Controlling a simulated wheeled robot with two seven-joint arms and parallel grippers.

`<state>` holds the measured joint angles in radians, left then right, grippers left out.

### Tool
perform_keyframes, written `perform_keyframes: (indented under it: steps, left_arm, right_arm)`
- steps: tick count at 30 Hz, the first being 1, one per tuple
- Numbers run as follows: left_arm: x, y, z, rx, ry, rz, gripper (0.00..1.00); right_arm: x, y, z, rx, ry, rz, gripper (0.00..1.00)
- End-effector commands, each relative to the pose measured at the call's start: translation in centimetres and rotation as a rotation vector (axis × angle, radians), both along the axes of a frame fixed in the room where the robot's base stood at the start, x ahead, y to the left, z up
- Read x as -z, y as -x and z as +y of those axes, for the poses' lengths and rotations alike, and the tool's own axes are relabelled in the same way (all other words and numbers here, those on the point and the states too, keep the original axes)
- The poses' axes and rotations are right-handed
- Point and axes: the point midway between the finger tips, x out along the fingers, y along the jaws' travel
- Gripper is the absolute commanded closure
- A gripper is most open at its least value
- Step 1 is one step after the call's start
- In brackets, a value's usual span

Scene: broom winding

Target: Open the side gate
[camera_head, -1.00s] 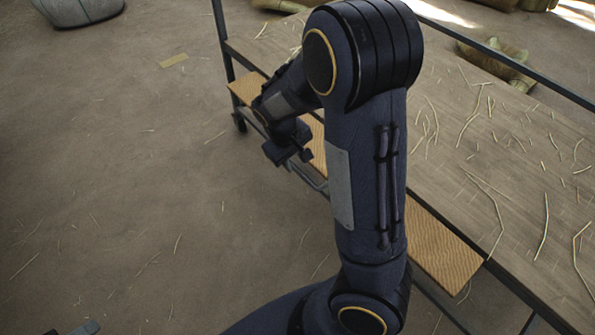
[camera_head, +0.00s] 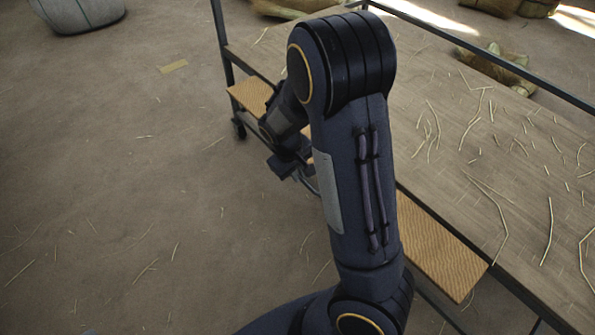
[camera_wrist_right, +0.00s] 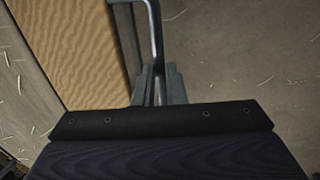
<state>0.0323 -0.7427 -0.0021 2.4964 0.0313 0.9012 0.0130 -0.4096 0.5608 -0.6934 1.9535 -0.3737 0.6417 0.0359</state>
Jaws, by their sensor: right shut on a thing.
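The side gate (camera_head: 435,245) is a long, ribbed, tan wooden panel along the near side of a dark-framed cart. Its middle is hidden behind my right arm in the head view. It also shows at the upper left of the right wrist view (camera_wrist_right: 75,40). A bent grey metal handle (camera_wrist_right: 155,25) stands out beside the panel. My right gripper (camera_head: 290,169) is at the outer side of the panel. In the right wrist view its fingers (camera_wrist_right: 156,85) are closed around the handle's bar. My left gripper does not show clearly in the head view.
The cart bed (camera_head: 430,90) carries scattered straw stalks. A dark rail runs along its far side. A grey-green bundle (camera_head: 82,12) lies at the upper left.

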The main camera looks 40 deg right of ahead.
Motion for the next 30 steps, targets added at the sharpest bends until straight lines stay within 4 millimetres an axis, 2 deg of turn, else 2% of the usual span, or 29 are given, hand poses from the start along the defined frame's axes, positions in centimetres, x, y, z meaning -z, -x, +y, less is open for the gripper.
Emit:
perform_keyframes:
  steps: [7,16,27,28,30]
  left_arm:
    - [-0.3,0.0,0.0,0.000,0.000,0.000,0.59]
    - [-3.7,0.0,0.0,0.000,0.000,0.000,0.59]
    - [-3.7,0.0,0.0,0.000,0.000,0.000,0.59]
    - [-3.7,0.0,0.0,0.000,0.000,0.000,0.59]
    - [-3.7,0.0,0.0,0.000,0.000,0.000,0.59]
  right_arm:
    - [-0.3,0.0,-0.1,0.002,-0.009,0.000,1.00]
    - [-3.8,-0.1,-0.9,0.003,-0.107,0.007,1.00]
    - [-3.8,-0.1,-1.3,0.001,-0.102,0.005,1.00]
    - [-3.8,-0.1,-1.3,0.001,-0.102,0.005,0.87]
    - [-3.8,-0.1,-1.3,0.001,-0.102,0.005,0.78]
